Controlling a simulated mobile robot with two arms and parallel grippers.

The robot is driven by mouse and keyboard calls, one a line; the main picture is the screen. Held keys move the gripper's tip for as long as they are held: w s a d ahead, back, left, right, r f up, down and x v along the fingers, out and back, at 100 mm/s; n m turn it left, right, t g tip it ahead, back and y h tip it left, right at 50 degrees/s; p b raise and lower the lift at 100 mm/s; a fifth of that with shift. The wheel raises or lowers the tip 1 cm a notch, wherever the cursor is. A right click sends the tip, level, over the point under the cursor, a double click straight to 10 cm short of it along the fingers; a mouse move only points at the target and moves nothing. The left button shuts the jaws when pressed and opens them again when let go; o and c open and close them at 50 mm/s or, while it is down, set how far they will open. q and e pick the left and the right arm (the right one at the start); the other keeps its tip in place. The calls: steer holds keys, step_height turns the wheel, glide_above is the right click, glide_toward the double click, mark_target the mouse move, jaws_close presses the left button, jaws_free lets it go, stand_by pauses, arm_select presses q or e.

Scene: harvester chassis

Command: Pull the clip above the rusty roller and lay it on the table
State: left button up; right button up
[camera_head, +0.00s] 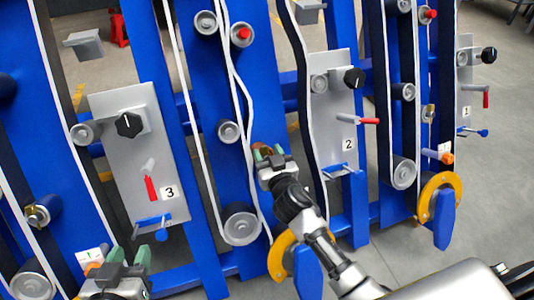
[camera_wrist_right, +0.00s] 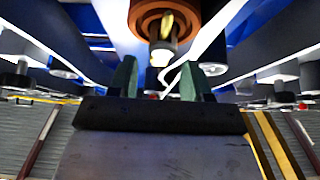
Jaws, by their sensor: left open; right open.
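A rusty brown roller (camera_wrist_right: 183,12) is at the top middle of the right wrist view. A brass-coloured piece (camera_wrist_right: 167,25), seemingly the clip, shows in front of it, with a pale round tip below; its exact shape is unclear. My right gripper (camera_wrist_right: 159,80) is open, its two green fingers apart below and on either side of that tip, with nothing held. In the head view the right gripper (camera_head: 269,152) is at the middle blue panel and mostly hides the roller. My left gripper (camera_head: 128,259) is open at the lower left, near the left panel's foot. No table is seen.
Blue uprights carry grey rollers and white belts. Grey plates marked 3 (camera_head: 112,175), 2 (camera_head: 328,95) and 1 (camera_head: 464,60) bear black knobs and red levers. Yellow-rimmed wheels (camera_head: 447,184) stand low on the right. Grey floor is open at far right.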

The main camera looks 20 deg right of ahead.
mark_target(265, 148)
arm_select(q)
steer(key=shift+w+d+r, duration=0.1)
steer(key=shift+r, duration=0.1)
arm_select(e)
steer(key=shift+w, duration=0.5)
